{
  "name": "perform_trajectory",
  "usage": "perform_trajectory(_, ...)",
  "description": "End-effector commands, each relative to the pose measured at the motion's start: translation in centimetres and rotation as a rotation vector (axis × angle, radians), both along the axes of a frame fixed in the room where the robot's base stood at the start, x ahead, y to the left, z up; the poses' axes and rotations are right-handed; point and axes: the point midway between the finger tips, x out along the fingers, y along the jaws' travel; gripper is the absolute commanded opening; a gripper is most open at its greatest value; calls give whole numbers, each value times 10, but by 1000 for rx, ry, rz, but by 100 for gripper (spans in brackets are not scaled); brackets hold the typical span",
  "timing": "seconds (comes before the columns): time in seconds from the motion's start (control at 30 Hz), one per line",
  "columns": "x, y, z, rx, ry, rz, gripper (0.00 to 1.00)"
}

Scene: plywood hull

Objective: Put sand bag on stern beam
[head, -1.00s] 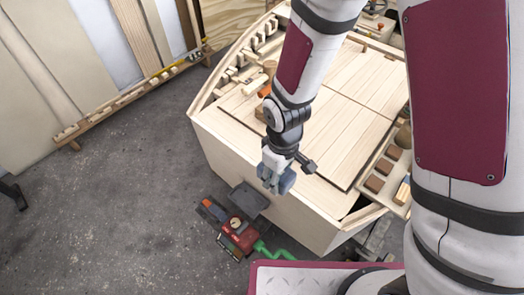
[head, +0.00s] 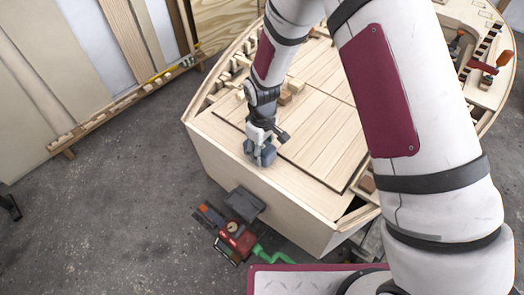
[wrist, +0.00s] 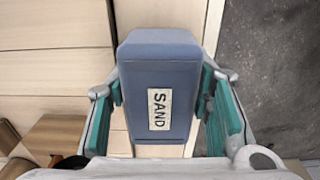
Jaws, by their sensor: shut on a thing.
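The sand bag (wrist: 145,75) is a blue-grey block with a white label reading SAND, seen from above in the wrist view. My gripper (head: 260,150) is shut on it, with the teal finger pads against its left and right sides. In the head view the bag (head: 267,157) shows small beneath the fingers. The stern beam (head: 215,128) is the pale wooden strip along the hull's near edge, above the flat transom. The bag is over or close to this strip; I cannot tell whether it touches it.
A red tool (head: 236,238) with a green hose lies on the floor below the transom. The grey floor (head: 110,200) at left is clear.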

Motion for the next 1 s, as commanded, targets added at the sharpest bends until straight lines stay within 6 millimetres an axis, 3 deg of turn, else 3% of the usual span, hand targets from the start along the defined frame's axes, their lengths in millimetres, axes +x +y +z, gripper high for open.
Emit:
perform_trajectory(0.47, 0, 0, -8, 0, -1, 0, 0)
perform_trajectory(0.5, 0, 0, -8, 0, 0, 0, 53)
perform_trajectory(0.57, 0, 0, -8, 0, 0, 0, 66)
perform_trajectory(1.0, 0, 0, -2, 0, -1, 0, 66)
